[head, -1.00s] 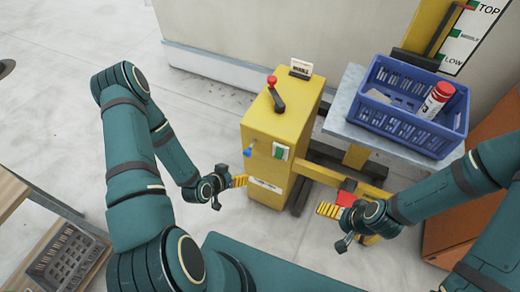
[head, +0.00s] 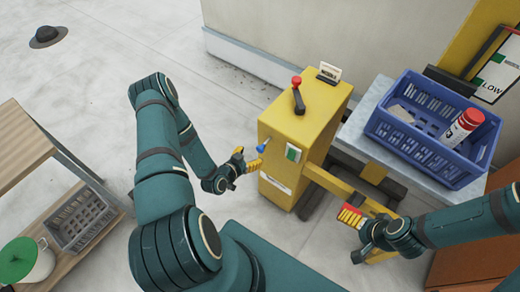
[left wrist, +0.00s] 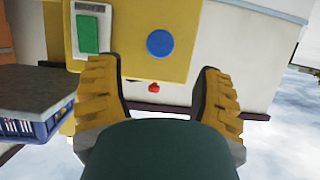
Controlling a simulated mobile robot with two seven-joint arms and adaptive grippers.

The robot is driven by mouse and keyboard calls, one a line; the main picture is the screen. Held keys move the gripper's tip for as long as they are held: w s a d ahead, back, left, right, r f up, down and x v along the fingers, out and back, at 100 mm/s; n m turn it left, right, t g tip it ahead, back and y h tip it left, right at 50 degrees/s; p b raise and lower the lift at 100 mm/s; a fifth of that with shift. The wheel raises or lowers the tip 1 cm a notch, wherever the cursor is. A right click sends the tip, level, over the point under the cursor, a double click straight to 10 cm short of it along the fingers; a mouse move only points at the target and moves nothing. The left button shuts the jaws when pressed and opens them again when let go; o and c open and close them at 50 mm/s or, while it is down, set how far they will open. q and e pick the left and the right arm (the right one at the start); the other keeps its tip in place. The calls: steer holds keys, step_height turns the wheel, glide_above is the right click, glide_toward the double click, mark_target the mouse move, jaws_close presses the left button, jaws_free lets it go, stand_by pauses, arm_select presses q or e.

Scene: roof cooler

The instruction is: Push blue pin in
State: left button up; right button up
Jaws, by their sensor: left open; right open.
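The blue pin (head: 262,147) sticks out of the left part of the front of the yellow machine box (head: 297,128). In the left wrist view the pin's round blue head (left wrist: 160,43) shows between and beyond my fingers. My left gripper (head: 247,160) is open and empty just left of the pin in the head view, apart from it as far as I can tell. Its yellow fingers (left wrist: 160,95) are spread wide in the left wrist view. My right gripper (head: 352,212) is open at the lower right, over the low yellow beam, away from the pin.
A green switch (head: 293,153) sits right of the pin on the same face. A red-knobbed lever (head: 298,95) and a small sign stand on top. A blue crate (head: 408,135) with a red-and-white can stands on the table at right. A wooden shelf (head: 45,170) is at left.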

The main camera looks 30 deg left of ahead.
mark_target(259, 150)
arm_select(q)
steer(key=x, duration=0.7)
steer(key=shift+f+b, duration=0.1)
steer(key=shift+b, duration=0.2)
steer(key=shift+c, duration=0.2)
jaws_close()
